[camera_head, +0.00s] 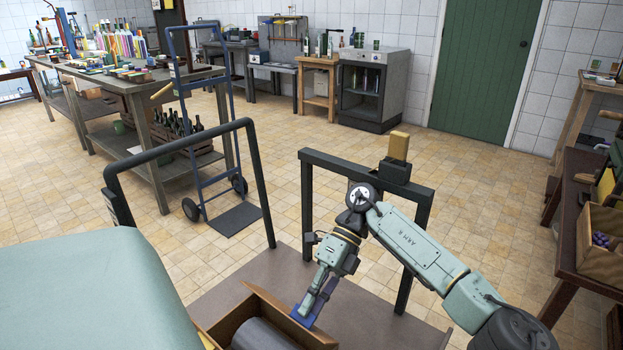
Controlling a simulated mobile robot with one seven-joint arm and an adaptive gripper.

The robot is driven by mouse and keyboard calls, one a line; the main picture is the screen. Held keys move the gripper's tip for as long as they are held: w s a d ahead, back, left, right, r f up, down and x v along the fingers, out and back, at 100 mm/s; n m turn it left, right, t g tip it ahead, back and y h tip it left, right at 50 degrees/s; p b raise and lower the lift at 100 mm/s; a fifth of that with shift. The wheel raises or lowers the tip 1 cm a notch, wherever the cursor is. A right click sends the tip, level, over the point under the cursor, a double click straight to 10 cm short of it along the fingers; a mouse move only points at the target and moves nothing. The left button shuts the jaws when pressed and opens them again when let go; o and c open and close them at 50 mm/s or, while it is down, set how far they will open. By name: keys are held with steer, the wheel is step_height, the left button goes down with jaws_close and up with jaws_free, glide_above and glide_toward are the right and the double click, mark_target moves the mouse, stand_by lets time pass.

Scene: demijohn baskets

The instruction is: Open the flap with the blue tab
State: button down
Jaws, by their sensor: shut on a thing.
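My gripper (309,304) reaches down at the lower middle of the head camera view. It is shut on the blue tab (303,319), which shows at the upper edge of a brown wooden panel (272,302). The panel appears to be the flap and stands at the far side of an open wooden box. A dark grey rounded thing (262,335) lies inside the box. The fingertips cover part of the tab, and the box's near part is cut off by the frame. I cannot tell how far the flap is tilted.
A pale green rounded surface (90,295) fills the lower left. A dark frame (307,205) stands just behind my arm. A blue hand truck (205,130) and a long workbench (140,85) stand at the left. A wooden shelf (570,230) is at the right. The tiled floor between is clear.

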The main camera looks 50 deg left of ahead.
steer(key=shift+w+a+g+b, duration=0.15)
steer(key=shift+w+g+b, duration=0.15)
steer(key=shift+w+g, duration=0.35)
steer(key=shift+g, duration=0.25)
steer(key=c, duration=1.8)
jaws_free()
steer(key=shift+s, duration=0.1)
